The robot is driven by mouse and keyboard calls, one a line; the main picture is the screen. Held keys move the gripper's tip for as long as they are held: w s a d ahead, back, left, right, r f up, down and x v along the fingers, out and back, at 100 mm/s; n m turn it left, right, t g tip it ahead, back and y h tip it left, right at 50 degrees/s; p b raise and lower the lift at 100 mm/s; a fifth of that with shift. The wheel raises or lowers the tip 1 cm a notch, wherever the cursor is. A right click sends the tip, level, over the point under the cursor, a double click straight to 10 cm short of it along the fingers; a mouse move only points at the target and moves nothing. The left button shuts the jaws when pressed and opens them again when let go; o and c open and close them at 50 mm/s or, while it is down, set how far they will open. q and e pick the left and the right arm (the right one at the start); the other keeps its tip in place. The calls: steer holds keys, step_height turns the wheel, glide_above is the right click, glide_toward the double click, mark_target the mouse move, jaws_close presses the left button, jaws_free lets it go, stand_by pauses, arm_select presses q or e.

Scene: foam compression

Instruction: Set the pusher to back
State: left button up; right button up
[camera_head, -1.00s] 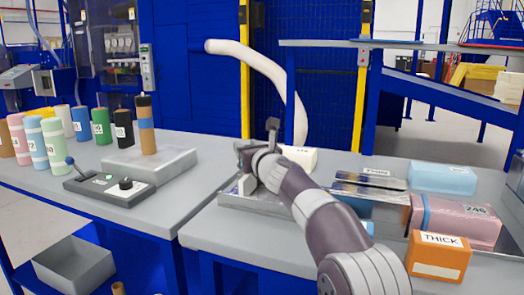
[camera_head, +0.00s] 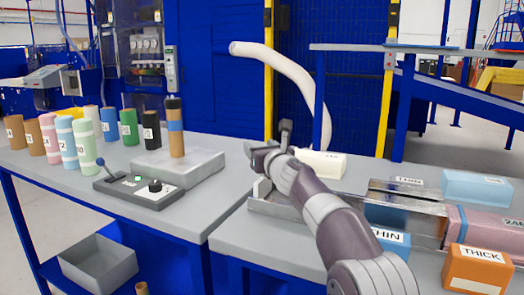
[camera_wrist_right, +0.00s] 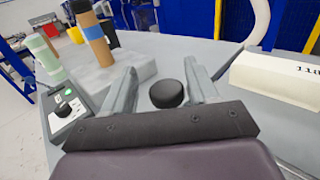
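My right gripper (camera_head: 260,158) is at the left end of a metal tray (camera_head: 285,212) on the right-hand table. In the right wrist view its two grey fingers (camera_wrist_right: 166,90) are spread apart. A round black knob (camera_wrist_right: 166,94), perhaps the pusher's handle, shows between them with gaps on both sides. A small pale upright plate (camera_head: 262,188) stands under the gripper at the tray's end; I cannot tell whether it is part of the pusher. My forearm hides much of the tray. My left gripper is not in view.
A white block (camera_head: 322,164) lies right of the gripper. Blue (camera_head: 478,187), pink (camera_head: 490,232) and orange (camera_head: 476,270) labelled blocks lie farther right. The left table holds a control box (camera_head: 140,189), a grey block (camera_head: 180,168) bearing a brown cylinder (camera_head: 176,135), and several coloured cylinders.

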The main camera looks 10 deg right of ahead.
steer(key=shift+s+d+f+b, duration=0.15)
steer(key=shift+s+f+b, duration=0.05)
steer(key=shift+f+b, duration=0.1)
steer(key=b+v, duration=0.4)
steer(key=v, duration=0.8)
steer(key=shift+s+r+b, duration=0.15)
steer(key=shift+s+b, duration=0.05)
steer(key=shift+b, duration=0.2)
